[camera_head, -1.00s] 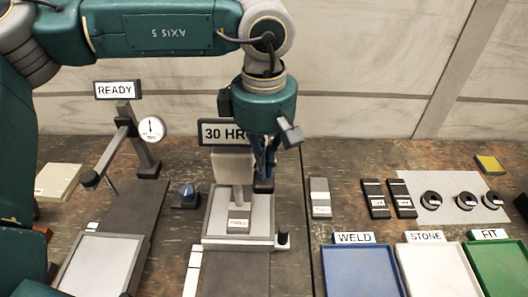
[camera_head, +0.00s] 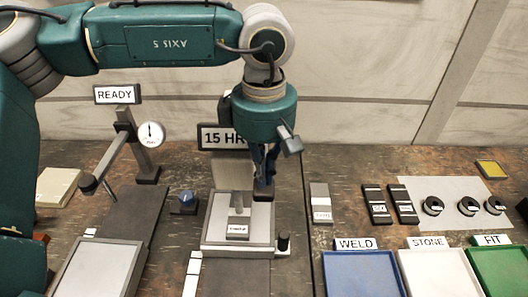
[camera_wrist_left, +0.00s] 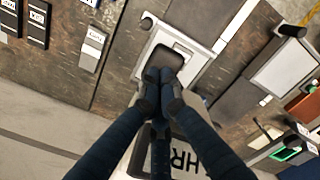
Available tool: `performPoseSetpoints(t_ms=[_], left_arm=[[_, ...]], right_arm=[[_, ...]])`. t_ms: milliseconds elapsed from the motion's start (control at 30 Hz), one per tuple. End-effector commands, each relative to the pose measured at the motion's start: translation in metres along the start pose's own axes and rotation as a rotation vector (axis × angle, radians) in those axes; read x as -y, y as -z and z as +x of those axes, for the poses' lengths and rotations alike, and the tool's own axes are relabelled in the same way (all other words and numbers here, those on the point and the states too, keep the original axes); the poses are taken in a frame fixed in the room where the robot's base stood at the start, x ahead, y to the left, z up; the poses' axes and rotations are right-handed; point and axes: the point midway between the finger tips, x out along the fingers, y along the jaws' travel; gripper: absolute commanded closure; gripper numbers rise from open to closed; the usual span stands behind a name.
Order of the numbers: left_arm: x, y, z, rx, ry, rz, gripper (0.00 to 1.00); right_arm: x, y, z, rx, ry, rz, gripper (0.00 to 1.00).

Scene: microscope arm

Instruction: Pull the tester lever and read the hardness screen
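The hardness tester stands at the centre of the bench in the head view. Its hardness screen (camera_head: 222,137) reads "15 HR", its right end partly hidden by my left arm. A small labelled block (camera_head: 238,230) sits on the pale tester base (camera_head: 212,240), under the indenter (camera_head: 239,203). A dark knob (camera_head: 283,240) stands at the base's right edge. My left gripper (camera_head: 264,188) is over the right side of the base, beside the indenter. In the left wrist view its fingertips (camera_wrist_left: 160,76) are together, with a dark part just beyond them. I cannot tell whether that is the lever. My right gripper is out of view.
A dial gauge stand (camera_head: 147,145) with a "READY" sign (camera_head: 117,94) is on the left. Blue "WELD" (camera_head: 362,275), white "STONE" (camera_head: 437,275) and green "FIT" trays (camera_head: 490,265) line the front right. Labelled blocks and dark rings lie behind them.

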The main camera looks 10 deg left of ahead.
Motion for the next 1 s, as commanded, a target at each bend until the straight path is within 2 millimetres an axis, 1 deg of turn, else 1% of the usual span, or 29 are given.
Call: performPoseSetpoints(t_ms=[100, 600, 767, 1000], left_arm=[[0.002, 0.000, -0.010, -0.001, 0.006, 0.001, 1.00], [0.001, 0.000, -0.052, 0.000, 0.003, 0.001, 1.00], [0.001, 0.000, -0.059, 0.001, 0.001, 0.001, 1.00], [0.000, 0.000, -0.059, 0.000, 0.001, 0.001, 1.00]], right_arm=[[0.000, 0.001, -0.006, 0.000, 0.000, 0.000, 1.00], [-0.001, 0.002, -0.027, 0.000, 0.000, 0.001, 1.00], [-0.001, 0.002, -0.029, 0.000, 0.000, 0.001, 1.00], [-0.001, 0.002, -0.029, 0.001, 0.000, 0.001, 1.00]])
